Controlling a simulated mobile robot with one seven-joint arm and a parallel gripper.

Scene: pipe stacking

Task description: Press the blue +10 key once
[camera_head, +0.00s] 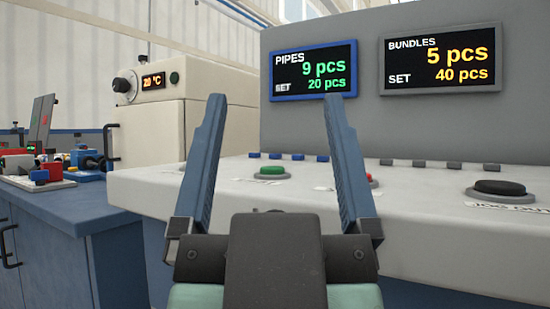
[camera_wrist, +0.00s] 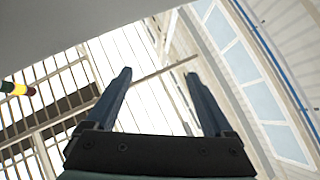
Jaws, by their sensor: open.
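A row of small blue keys (camera_head: 298,157) lies at the back of the pale console top (camera_head: 420,200), below the PIPES display (camera_head: 313,70). Their labels are not legible, so I cannot tell which is +10. The display reads 9 pcs, SET 20 pcs. My gripper (camera_head: 275,97) is open and empty, fingers pointing up in the head view. The fingers frame the blue keys and the left part of the display in the picture. In the wrist view my gripper (camera_wrist: 158,73) is open against the ceiling and windows; no keys show there.
A green button (camera_head: 272,171) and a partly hidden red button (camera_head: 374,181) sit on the console. A black button (camera_head: 500,187) is at right. Grey keys (camera_head: 419,164) lie below the BUNDLES display (camera_head: 440,60). A blue bench (camera_head: 70,205) stands left.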

